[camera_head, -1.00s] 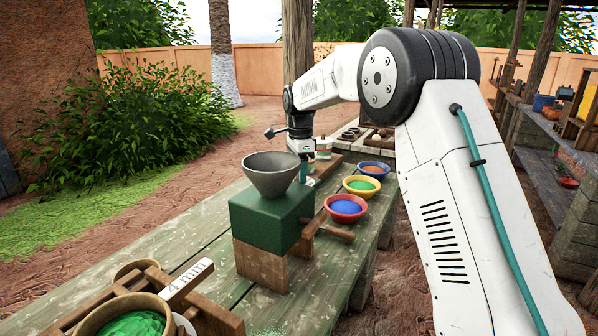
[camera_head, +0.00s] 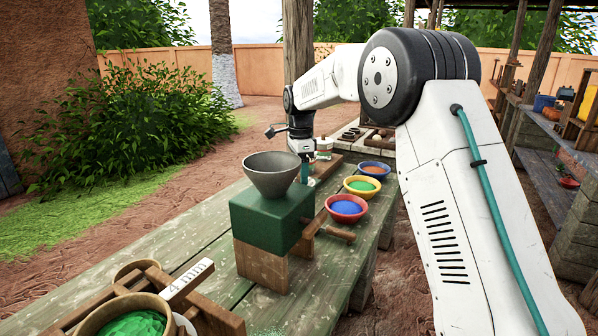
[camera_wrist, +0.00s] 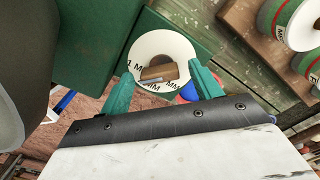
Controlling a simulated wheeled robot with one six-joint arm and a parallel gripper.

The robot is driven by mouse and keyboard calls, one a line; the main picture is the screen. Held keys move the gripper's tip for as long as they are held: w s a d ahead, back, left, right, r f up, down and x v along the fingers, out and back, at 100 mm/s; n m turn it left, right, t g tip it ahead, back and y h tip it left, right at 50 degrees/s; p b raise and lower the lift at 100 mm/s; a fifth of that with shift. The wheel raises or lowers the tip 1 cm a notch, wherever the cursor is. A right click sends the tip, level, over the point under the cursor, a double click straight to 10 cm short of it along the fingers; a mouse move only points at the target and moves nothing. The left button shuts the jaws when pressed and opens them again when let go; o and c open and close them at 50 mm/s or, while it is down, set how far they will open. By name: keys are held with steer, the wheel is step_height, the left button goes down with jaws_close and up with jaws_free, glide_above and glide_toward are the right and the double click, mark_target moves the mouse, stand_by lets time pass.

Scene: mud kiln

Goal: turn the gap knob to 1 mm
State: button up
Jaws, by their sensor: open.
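The mill is a green box (camera_head: 262,222) on a wooden block, with a grey bowl-shaped hopper (camera_head: 272,175) on top. In the wrist view its white gap dial (camera_wrist: 165,45) is marked "1 MM" at the left and "MM" lower down. The brown gap knob (camera_wrist: 158,72) sits at the dial's lower middle, with a pale strip along one edge; I cannot tell which mark it points to. My gripper (camera_wrist: 160,72) is open, its teal fingers on either side of the knob, apart from it. In the head view the dial is hidden behind the mill.
Bowls of blue (camera_head: 346,207), green (camera_head: 362,186) and orange-brown (camera_head: 374,169) powder stand to the right of the mill. A wooden crank handle (camera_head: 335,232) sticks out at its right. A sieve with green powder (camera_head: 128,325) and a "4 mm" label (camera_head: 188,279) are in front.

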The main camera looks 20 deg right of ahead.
step_height(320, 180, up, 8)
steer(key=shift+f, duration=0.1)
stand_by(0.4)
